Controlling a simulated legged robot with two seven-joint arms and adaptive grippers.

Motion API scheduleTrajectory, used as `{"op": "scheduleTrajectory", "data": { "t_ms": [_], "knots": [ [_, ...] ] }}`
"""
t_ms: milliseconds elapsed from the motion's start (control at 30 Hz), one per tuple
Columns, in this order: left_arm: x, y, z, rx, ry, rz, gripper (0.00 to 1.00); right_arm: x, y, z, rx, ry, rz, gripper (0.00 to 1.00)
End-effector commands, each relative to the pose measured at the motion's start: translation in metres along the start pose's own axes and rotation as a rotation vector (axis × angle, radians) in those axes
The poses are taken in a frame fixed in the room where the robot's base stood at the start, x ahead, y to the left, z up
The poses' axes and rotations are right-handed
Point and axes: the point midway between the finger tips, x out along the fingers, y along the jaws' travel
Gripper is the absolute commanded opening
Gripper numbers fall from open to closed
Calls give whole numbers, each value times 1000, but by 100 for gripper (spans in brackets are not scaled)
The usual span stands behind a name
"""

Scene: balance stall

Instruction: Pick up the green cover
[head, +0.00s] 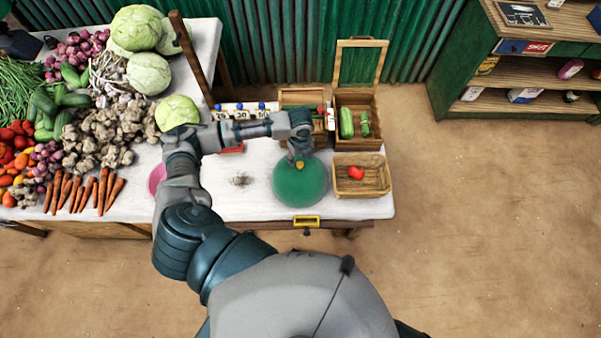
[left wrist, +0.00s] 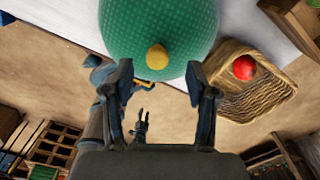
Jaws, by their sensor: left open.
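The green cover (head: 300,183) is a round, mesh-textured dome with a small yellow knob on top. It stands on the white-topped table near the front edge. My left gripper (head: 299,158) is above the cover's far side, close to the knob. In the left wrist view, the cover (left wrist: 158,30) fills the top middle, and the knob (left wrist: 157,57) shows between and beyond the open fingers (left wrist: 158,80). The fingers are apart and hold nothing. What is under the cover is hidden. A small dark gripper-like shape, perhaps my right gripper (left wrist: 141,125), shows low down; its jaws are unclear.
A wicker basket (head: 378,190) with a red tomato (head: 355,172) stands right of the cover. Behind are an open wooden crate (head: 358,143) with green vegetables and another box (head: 301,97). Vegetables crowd the table's left. A yellow handle (head: 306,221) is at the front edge.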

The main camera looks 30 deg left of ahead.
Motion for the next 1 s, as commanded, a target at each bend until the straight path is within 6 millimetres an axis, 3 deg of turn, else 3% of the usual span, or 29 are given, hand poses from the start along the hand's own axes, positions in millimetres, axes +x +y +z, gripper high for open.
{"op": "scheduleTrajectory", "data": {
  "t_ms": [67, 167, 400, 667, 700, 767, 900, 933, 1000],
  "knots": [
    [5, 1, -1, 1, 1, 1, 58, 0, 2, -17, 0, 27, 3, 40],
    [15, 2, -1, 1, 1, 2, 58, -2, 3, -24, 0, 36, 3, 40],
    [50, 0, -1, 1, 0, 1, 58, -6, -3, -4, 1, 6, -3, 40],
    [56, 1, 0, 1, -1, 0, 58, -6, -4, 3, 2, -5, -5, 40],
    [56, 1, 0, 1, -1, 0, 55, -6, -4, 2, 2, -3, -5, 40],
    [56, 1, 0, 1, -1, 0, 40, -6, -4, -1, 2, 0, -4, 40],
    [56, 1, 0, 1, -1, 0, 5, -6, -3, -5, 2, 7, -4, 40],
    [56, 1, 0, 1, 0, 0, 0, -6, -3, -6, 2, 8, -3, 40],
    [56, 1, 0, 1, -1, 1, 0, -6, -3, -6, 2, 8, -3, 40]
  ]
}}
